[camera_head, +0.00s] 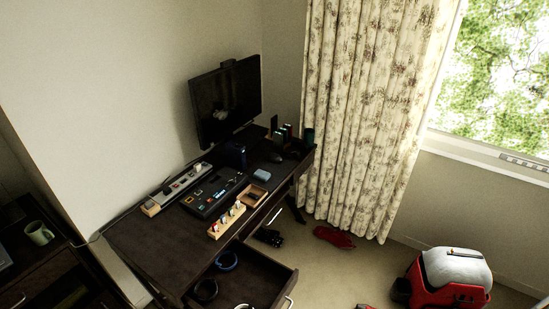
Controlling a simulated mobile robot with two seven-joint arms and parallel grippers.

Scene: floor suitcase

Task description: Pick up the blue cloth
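A small flat blue-grey item (261,175) lies on the dark desk (150,240), behind a small wooden tray (251,195). It may be the folded blue cloth, but it is too small to be sure. Neither of my grippers shows in this view.
A monitor (226,100), a power strip (180,185) and a black panel (213,194) crowd the desk. A red cloth-like item (335,237) and a red and grey case (450,275) are on the floor. The open drawer juts out; carpet between is mostly clear.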

